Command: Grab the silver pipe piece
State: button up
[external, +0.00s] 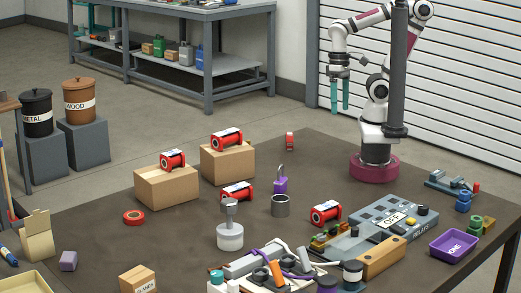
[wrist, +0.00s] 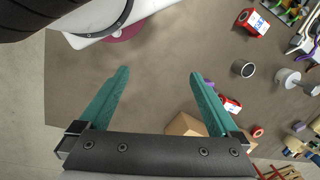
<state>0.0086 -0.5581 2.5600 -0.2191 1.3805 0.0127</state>
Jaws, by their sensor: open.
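The silver pipe piece (external: 280,206) is a short grey hollow cylinder standing upright on the brown table, near its middle. In the wrist view the pipe piece (wrist: 243,69) lies right of the fingers, with its open top showing. My gripper (external: 340,108) hangs above the back of the table, well away from the pipe piece.
A purple padlock-like item (external: 280,186) stands just behind the pipe piece. A grey-white stepped part (external: 230,238) is at its front left, and a red part (external: 325,213) at its right. Cardboard boxes (external: 167,187) carry red parts. The relay panel (external: 385,222) is at right.

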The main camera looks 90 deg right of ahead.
jog(key=m+t+h, duration=0.4)
jog(key=m+t, duration=1)
jog(key=m, duration=1.8)
send_near(286, 198)
jog(key=shift+g, duration=0.3)
jog(key=x, duration=0.3)
jog(key=a+x, duration=0.1)
jog(key=x, duration=0.2)
jog(key=r+x, duration=0.1)
jog(key=x, duration=0.2)
jog(key=shift+w+a, duration=0.25)
jog(key=shift+w, duration=0.35)
grip_shut()
